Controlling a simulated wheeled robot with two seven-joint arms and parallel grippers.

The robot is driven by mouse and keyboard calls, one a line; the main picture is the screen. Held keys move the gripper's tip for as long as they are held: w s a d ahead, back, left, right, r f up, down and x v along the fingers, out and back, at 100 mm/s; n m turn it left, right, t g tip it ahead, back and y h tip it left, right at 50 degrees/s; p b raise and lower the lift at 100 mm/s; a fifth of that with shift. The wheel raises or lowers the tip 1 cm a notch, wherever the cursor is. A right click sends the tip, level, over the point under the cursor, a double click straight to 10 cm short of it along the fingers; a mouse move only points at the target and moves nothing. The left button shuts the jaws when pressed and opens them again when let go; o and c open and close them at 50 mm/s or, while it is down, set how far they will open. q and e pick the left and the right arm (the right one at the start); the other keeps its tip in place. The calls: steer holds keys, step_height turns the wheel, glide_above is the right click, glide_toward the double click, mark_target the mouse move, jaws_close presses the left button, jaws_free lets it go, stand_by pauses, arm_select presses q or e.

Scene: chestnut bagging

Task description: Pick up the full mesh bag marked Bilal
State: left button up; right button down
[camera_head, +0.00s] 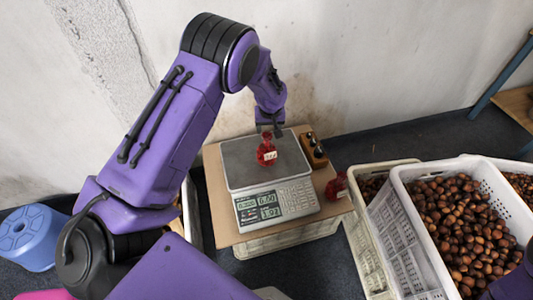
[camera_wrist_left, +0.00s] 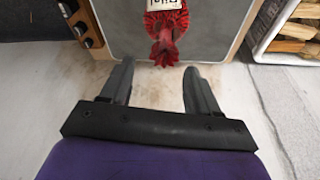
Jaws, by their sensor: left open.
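A red mesh bag (camera_head: 266,156) with a white label stands on the plate of the scale (camera_head: 237,160). In the left wrist view the bag (camera_wrist_left: 166,35) shows at the top, its gathered red end towards my fingers. Its label is upside down and cut by the frame edge, so the name is hard to read. My left gripper (camera_head: 270,130) is just behind and above the bag. In the wrist view its two fingers (camera_wrist_left: 158,72) are apart with nothing between them, and the bag's end lies just beyond the fingertips. My right gripper is out of view.
A second red bag with a label (camera_head: 336,186) is at the table's right edge. White crates of chestnuts (camera_head: 415,220) stand right. A blue stool (camera_head: 28,236) is at the left. The wall is close behind the table.

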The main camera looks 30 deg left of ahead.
mark_target(267, 135)
arm_select(q)
steer(key=x, duration=0.8)
steer(key=shift+s+a+f, duration=0.2)
steer(key=shift+s+f, duration=0.1)
steer(key=shift+r, duration=0.1)
jaws_close()
